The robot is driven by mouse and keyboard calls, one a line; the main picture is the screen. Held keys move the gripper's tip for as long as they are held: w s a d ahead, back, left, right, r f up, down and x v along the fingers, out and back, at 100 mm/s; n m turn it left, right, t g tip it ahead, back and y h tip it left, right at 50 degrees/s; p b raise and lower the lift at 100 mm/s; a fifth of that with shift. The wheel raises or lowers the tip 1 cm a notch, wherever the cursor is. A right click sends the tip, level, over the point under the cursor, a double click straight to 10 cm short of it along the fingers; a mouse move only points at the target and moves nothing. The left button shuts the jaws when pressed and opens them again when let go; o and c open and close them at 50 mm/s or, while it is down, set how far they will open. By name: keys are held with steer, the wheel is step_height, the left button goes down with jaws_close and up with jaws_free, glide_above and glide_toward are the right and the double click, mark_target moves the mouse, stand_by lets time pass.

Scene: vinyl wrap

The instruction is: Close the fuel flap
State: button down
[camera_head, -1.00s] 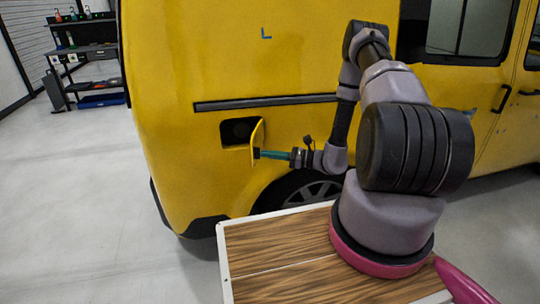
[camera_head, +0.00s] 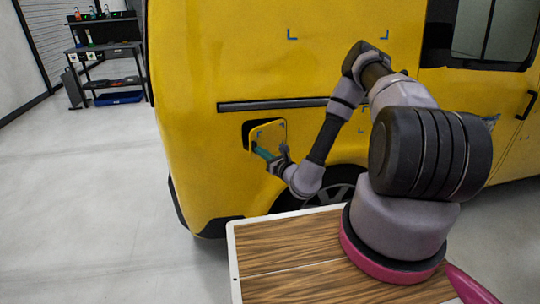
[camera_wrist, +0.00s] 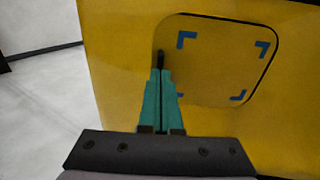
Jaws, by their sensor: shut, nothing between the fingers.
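The yellow fuel flap (camera_head: 271,134) on the side of the yellow van covers most of its dark opening (camera_head: 247,130). It stands slightly ajar, with a dark strip of the opening showing along its left side in the head view. In the wrist view the flap (camera_wrist: 215,65) shows its face with blue corner marks. My gripper (camera_head: 257,149) has teal fingers, which are shut and empty. The fingertips are at the flap's lower left edge, and in the wrist view they (camera_wrist: 161,72) overlap that edge. I cannot tell whether they touch it.
The van's yellow side (camera_head: 190,110) surrounds the flap, with a dark trim strip (camera_head: 275,105) above and a wheel (camera_head: 335,192) below right. A wood-topped platform (camera_head: 290,268) is under my arm. Open floor (camera_head: 110,200) lies left, with a shelf unit (camera_head: 105,62) behind.

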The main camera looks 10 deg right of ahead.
steer(key=w+a+m+t+h, duration=0.1)
steer(key=w+a+m+h, duration=0.3)
steer(key=w+h, duration=0.2)
steer(key=shift+w+a+t, duration=0.15)
steer(key=shift+w+t, duration=0.25)
steer(key=shift+w, duration=0.3)
steer(key=shift+w+r, duration=0.1)
steer(key=shift+r, duration=0.05)
